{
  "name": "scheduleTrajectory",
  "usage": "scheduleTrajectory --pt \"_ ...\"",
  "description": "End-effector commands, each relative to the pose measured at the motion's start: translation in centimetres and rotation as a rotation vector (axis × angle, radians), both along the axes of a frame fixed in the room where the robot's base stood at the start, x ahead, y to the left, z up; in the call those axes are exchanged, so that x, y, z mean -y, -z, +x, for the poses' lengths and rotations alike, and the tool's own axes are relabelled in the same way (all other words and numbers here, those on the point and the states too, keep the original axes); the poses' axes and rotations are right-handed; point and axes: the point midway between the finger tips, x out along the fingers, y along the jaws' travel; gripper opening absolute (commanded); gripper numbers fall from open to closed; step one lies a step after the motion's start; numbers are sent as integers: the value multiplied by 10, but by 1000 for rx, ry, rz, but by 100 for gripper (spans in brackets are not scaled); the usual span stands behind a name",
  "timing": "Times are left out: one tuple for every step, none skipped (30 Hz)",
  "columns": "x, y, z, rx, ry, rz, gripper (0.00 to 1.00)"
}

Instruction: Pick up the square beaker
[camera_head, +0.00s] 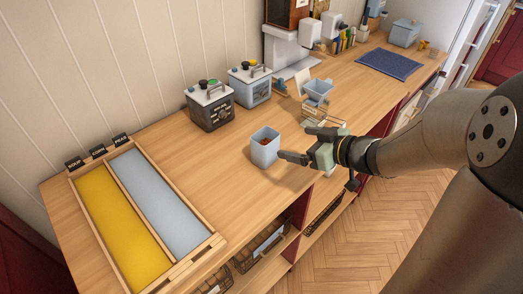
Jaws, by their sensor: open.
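The square beaker (264,151) is a light blue-grey, open-topped container with something brown inside. It stands upright on the wooden counter near its front edge, in the middle of the head view. My gripper (291,144) is just to the right of the beaker, with its jaws open and pointing left toward it. The lower finger ends close to the beaker's right side; I cannot tell whether it touches. No object shows between the fingers.
A wooden tray (214,241) with yellow and blue-grey panels lies at the left. A dark box (210,110) and a blue box (250,87) stand behind the beaker. A blue-grey funnel-like container (318,90) stands behind my gripper. The counter left of the beaker is clear.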

Motion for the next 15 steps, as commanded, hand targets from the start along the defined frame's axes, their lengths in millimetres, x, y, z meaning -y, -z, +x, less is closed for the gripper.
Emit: scheduleTrajectory --pt "-9 6 7 -3 -4 2 94" --pt "-14 9 11 -3 -4 1 94" --pt "-20 12 16 -3 -4 1 94" --pt "-25 15 20 -2 -3 2 94" --pt "-30 17 24 -3 -3 1 94" --pt "-36 21 29 -3 -3 1 94" --pt "-40 23 33 -2 -2 1 94" --pt "-44 25 37 -2 -2 1 94" --pt "-50 28 41 -1 -3 1 94" --pt "-53 30 44 -1 -2 0 94" --pt "-56 31 47 -2 -1 0 94" --pt "-59 33 50 0 0 0 94" --pt "-62 34 52 1 0 -1 94" --pt "-64 35 54 0 0 -1 94" --pt "-66 36 55 0 1 -2 94"
